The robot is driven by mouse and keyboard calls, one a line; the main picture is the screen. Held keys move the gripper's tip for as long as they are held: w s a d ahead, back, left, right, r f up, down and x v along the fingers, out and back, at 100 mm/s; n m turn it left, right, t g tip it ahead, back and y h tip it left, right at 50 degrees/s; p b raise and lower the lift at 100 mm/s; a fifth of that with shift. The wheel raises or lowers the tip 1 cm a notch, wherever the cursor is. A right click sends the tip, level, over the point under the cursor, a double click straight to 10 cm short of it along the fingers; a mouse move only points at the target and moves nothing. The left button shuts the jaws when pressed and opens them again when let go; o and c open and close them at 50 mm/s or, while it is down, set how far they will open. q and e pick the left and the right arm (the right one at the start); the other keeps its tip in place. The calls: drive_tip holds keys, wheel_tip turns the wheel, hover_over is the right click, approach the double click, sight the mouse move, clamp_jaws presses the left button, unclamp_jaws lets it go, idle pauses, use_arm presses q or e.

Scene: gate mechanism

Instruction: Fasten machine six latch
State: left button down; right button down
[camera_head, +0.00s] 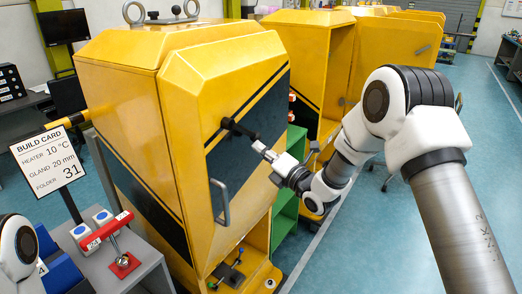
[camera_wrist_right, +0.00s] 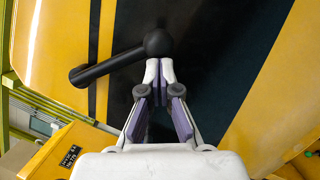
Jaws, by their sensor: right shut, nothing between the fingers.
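A yellow machine cabinet (camera_head: 135,92) with a dark diagonal stripe stands at the left of centre in the head view. Its door carries a black latch handle (camera_head: 240,129), which also shows in the right wrist view (camera_wrist_right: 112,65) as a bar slanting down-left from a round hub. My right gripper (camera_head: 258,147) is in front of the door, close to the latch. In the wrist view its fingertips (camera_wrist_right: 159,70) are together just below the hub, with nothing between them; whether they touch it I cannot tell. My left gripper is not in view.
A grey pull handle (camera_head: 224,201) sits lower on the door. A build card (camera_head: 48,160) stands at the left, above a grey bench with a red clamp-like fixture (camera_head: 124,262). More yellow cabinets (camera_head: 303,48) stand behind. Open floor lies at the right.

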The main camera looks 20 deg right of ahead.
drive_tip(key=shift+w+d+n+b, duration=0.1)
drive_tip(key=shift+d+n+b, duration=0.15)
drive_tip(key=shift+b, duration=0.2)
drive_tip(key=shift+r+n, duration=0.15)
drive_tip(key=shift+n, duration=0.1)
wheel_tip(320, 180, up, 6)
drive_tip(key=w+d+n+y+b, duration=0.2)
drive_tip(key=n+b, duration=0.6)
drive_tip(key=b, duration=0.5)
drive_tip(key=shift+d+n+y, duration=0.35)
drive_tip(key=shift+n+y, duration=0.05)
drive_tip(key=shift+y, duration=0.3)
drive_tip(key=shift+w, duration=0.1)
